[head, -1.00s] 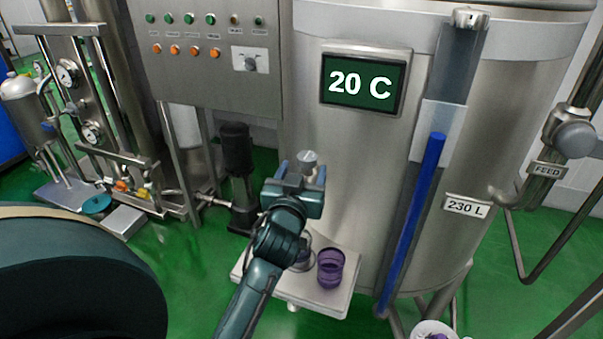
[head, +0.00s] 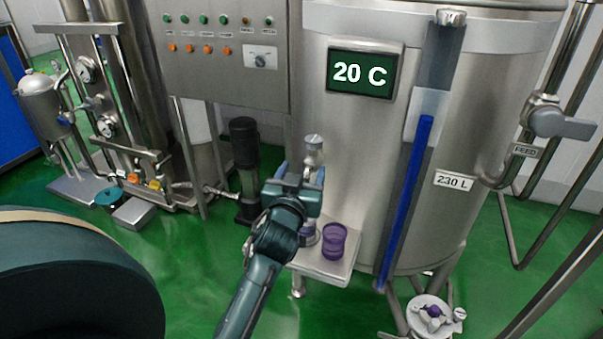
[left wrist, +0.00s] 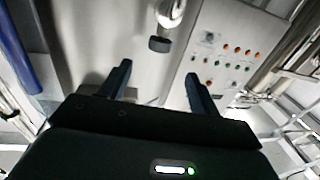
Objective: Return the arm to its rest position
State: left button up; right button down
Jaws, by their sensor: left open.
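My left gripper (head: 300,172) is raised in front of the steel tank (head: 345,150), over the small shelf, in the head view. In the left wrist view its two fingers (left wrist: 160,88) stand apart with nothing between them. A steel sampling tap (head: 314,150) on the tank shows just behind the gripper; a metal fitting with a dark end (left wrist: 165,25) shows beyond the fingers in the left wrist view. A purple cup (head: 335,241) stands on the shelf (head: 325,268), right of my forearm. Another item beside it is mostly hidden by my arm. My right gripper is not in view.
A control panel (head: 222,75) with buttons is at upper left, and a black pump (head: 244,160) stands below it. A blue level gauge (head: 405,200) and a feed valve (head: 550,120) are at right. A white round fitting with a purple part (head: 432,313) is low.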

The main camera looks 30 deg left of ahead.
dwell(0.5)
pick_arm(q)
jog(key=s+d+f+m+g+h, duration=0.3)
jog(key=s+d+f, duration=0.5)
jog(key=s+f, duration=0.3)
jog(key=s+d+f+m+g+h, duration=0.3)
jog(key=s+d+f+h, duration=0.3)
jog(key=s+f, duration=0.5)
notch_tip(320, 180, down, 4)
jog(key=shift+s+d+f+m+g, duration=0.25)
jog(key=shift+d+g, duration=0.25)
jog(key=shift+d, duration=0.65)
